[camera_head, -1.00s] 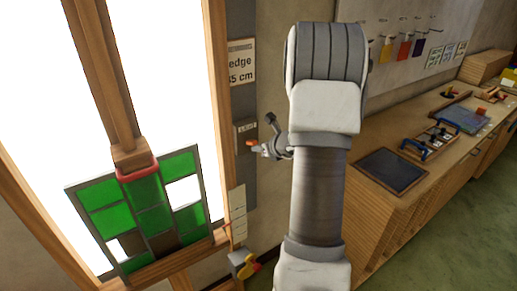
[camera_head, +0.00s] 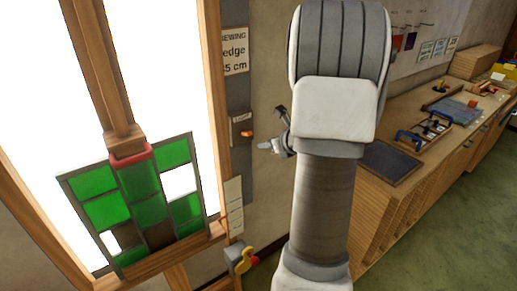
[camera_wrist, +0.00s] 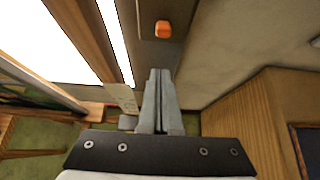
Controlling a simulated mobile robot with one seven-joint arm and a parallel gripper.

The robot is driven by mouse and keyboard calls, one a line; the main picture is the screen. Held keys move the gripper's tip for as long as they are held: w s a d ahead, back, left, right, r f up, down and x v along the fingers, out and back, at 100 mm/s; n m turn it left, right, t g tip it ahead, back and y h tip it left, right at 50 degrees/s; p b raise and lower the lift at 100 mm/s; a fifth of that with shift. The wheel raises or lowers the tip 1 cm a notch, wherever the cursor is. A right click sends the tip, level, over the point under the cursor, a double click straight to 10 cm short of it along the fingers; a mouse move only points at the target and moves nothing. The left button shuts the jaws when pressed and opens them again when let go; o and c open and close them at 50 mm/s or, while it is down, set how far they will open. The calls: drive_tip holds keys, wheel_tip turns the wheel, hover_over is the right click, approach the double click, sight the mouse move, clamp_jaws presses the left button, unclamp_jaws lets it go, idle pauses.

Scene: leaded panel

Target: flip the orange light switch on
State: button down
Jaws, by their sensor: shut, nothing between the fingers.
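The orange light switch (camera_head: 247,134) sits on a grey plate on the dark strip beside the window frame. It also shows in the wrist view (camera_wrist: 163,29), beyond my fingertips. I cannot tell for sure whether its lever is on or off. My gripper (camera_head: 262,146) is shut and empty, a little to the right of the switch in the head view and apart from it. In the wrist view the two fingers of my gripper (camera_wrist: 160,72) lie together, pointing toward the switch with a gap between. My arm hides part of the wall and the bench.
A leaded panel (camera_head: 110,210) with green panes stands before the bright window at left. A paper sign (camera_head: 235,50) is above the switch, and a yellow-and-red thing (camera_head: 243,260) is below it. A wooden bench (camera_head: 400,200) with tools and trays runs along the right wall.

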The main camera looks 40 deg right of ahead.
drive_tip(key=v, duration=0.3)
drive_tip(key=shift+r, duration=0.4)
